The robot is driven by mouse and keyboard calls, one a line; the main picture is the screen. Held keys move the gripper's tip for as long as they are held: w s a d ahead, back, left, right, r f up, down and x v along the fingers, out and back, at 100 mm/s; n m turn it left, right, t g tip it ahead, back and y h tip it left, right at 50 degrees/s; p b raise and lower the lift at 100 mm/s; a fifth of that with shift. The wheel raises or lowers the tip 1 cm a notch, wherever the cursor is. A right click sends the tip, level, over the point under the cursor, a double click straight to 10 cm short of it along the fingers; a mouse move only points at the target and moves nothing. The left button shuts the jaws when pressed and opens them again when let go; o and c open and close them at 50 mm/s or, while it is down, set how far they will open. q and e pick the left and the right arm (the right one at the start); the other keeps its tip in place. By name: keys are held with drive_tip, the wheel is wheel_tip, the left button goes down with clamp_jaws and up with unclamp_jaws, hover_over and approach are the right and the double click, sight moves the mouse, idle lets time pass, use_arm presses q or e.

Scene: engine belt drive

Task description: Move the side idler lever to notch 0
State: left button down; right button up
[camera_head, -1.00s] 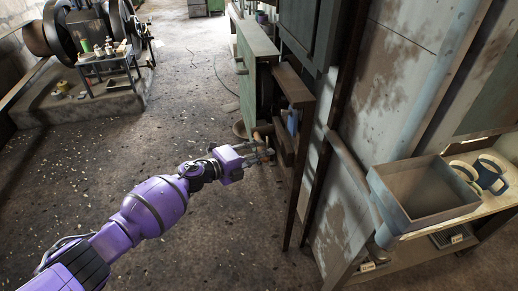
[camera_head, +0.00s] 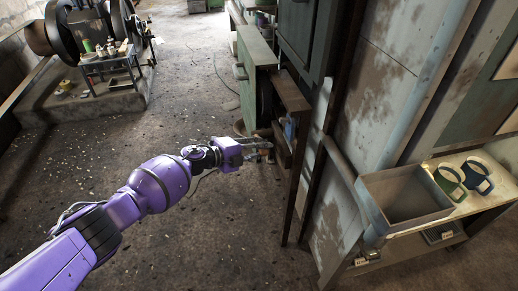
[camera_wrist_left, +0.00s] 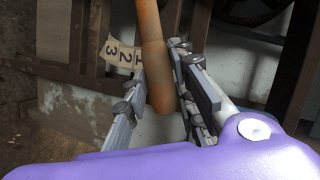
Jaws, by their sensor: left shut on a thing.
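The side idler lever is a rusty orange-brown rod (camera_wrist_left: 154,62) running down the middle of the left wrist view. My left gripper (camera_wrist_left: 160,85) is shut around it, with grey fingers on both sides. A tan number plate (camera_wrist_left: 120,54) marked 1, 2 and 3 sits just left of the lever; a 0 mark is not visible, so I cannot tell the lever's notch. In the head view my left gripper (camera_head: 262,150) is beside the low brown frame, where the lever is too small to make out. My right gripper is not in view.
A brown open frame (camera_head: 290,92) and a green cabinet (camera_head: 256,65) stand close beyond the gripper. The floor (camera_head: 150,240) around my arm is mostly clear.

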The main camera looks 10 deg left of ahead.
use_arm(q)
drive_tip(key=c, duration=1.5)
unclamp_jaws()
drive_tip(key=shift+r, duration=0.1)
drive_tip(key=shift+o, duration=0.2)
drive_tip(key=v, duration=1.2)
